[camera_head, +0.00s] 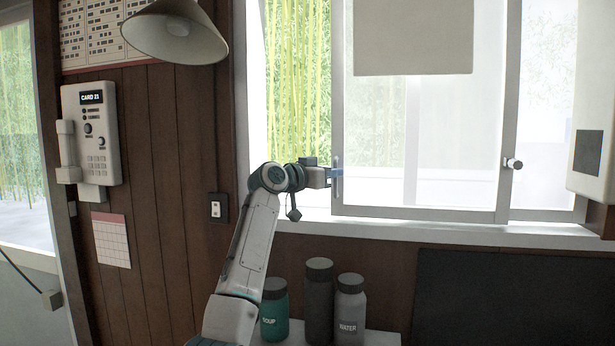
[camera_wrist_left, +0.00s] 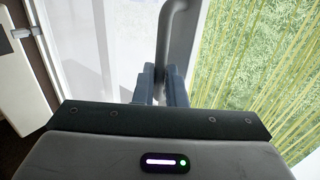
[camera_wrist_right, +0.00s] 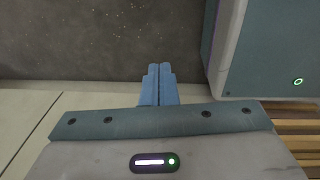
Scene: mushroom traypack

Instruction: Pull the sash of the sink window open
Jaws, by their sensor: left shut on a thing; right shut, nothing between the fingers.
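The sash (camera_head: 432,214) of the sink window is a pale-framed pane. Its left upright stands away from the left side of the window, and bamboo shows through the gap there. My left gripper (camera_head: 337,174) is at that upright, level with a grey handle. In the left wrist view, my left gripper's blue fingers (camera_wrist_left: 161,80) are shut around the grey bar handle (camera_wrist_left: 178,35) on the sash edge. My right gripper (camera_wrist_right: 157,74) shows only in the right wrist view, shut and empty over a dark speckled surface.
A latch knob (camera_head: 513,163) sits on the right window upright. A pale blind (camera_head: 413,38) hangs over the top of the glass. Below the sill stand a green soup flask (camera_head: 274,310), a dark flask (camera_head: 319,300) and a grey water flask (camera_head: 350,308). A lamp (camera_head: 175,32) hangs upper left.

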